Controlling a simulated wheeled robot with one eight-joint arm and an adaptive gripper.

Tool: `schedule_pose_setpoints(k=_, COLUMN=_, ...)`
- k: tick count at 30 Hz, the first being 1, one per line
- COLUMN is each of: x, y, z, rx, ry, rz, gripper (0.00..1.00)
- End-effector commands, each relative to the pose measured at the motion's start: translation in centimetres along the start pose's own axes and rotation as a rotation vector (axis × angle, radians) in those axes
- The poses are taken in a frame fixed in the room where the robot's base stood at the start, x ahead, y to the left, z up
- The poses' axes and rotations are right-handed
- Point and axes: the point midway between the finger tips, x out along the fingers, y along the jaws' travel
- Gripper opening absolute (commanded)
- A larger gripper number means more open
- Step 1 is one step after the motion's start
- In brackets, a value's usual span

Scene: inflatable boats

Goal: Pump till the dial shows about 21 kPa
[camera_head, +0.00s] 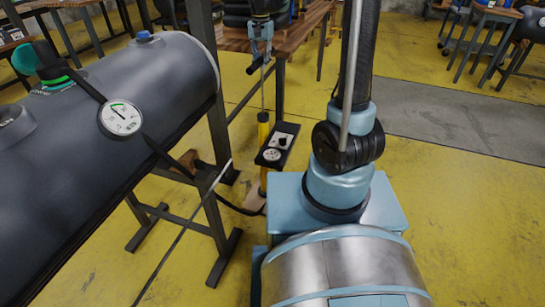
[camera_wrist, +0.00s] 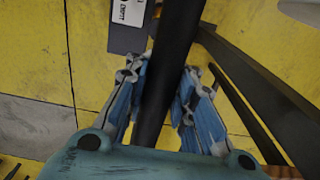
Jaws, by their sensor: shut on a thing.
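My gripper (camera_head: 259,58) is shut on the pump's dark handle, above the pump. In the wrist view, the black handle (camera_wrist: 166,85) runs between the two fingers. The pump's yellow barrel (camera_head: 263,130) stands upright on the floor, with a long stretch of thin rod (camera_head: 263,93) showing above it. A round white dial (camera_head: 120,118) sits on a black hose over the dark grey boat tube (camera_head: 170,78). Its needle is too small to read surely. A black panel (camera_head: 283,139) with a small dial and a knob is beside the barrel.
The boat tube lies on a dark metal stand (camera_head: 228,247) at the left. A wooden table (camera_head: 300,30) stands behind the pump. A hose runs low between stand and pump. Yellow floor (camera_head: 430,190) is open at the right.

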Motion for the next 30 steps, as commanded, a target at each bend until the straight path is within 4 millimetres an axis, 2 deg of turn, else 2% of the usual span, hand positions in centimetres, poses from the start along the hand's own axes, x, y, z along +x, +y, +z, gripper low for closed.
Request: schedule_pose_setpoints(k=30, x=13.3, y=-0.1, z=-0.2, rx=0.001, ry=0.004, rz=-0.002, gripper=0.0)
